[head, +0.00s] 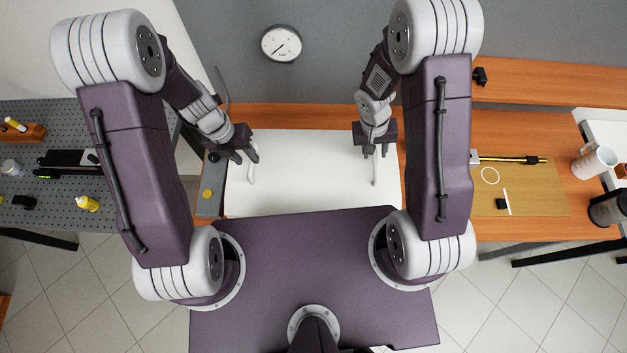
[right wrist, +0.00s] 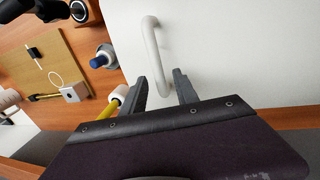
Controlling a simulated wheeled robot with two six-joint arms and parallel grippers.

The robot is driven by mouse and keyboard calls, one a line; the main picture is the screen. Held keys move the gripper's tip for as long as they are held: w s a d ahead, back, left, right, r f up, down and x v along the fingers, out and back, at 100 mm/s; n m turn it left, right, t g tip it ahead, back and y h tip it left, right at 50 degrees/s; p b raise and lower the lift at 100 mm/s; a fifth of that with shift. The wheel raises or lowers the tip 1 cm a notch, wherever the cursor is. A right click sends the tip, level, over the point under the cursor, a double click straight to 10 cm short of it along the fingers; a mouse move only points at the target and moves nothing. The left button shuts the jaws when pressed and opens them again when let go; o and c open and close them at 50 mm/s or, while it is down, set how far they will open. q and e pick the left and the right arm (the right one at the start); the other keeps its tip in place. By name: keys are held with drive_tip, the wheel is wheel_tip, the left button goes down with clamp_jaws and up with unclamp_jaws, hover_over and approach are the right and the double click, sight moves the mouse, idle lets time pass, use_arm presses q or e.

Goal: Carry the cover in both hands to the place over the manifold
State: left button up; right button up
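The cover (head: 310,180) is a broad white panel with two upright white bar handles, lying over the orange bench in the head view. My left gripper (head: 246,157) is open just above the cover's left handle (head: 251,174). My right gripper (head: 375,154) is at the right handle (head: 375,175). In the right wrist view its two dark fingers (right wrist: 161,78) are spread, with the near end of the right handle (right wrist: 152,45) showing between their tips. I cannot tell whether either finger touches it. I see no manifold in either view.
Right of the cover lie a tan board (head: 540,195) and a yellow-black tool (head: 515,160). A grey perforated bench (head: 50,210) is at left. A gauge (head: 281,43) hangs behind.

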use_arm(q)
wheel_tip(320, 180, up, 7)
drive_tip(key=a, duration=0.1)
drive_tip(key=shift+a, duration=0.15)
use_arm(e)
wheel_tip(320, 180, up, 12)
drive_tip(key=a, duration=0.2)
drive_tip(key=shift+a, duration=0.2)
drive_tip(key=shift+f, duration=0.15)
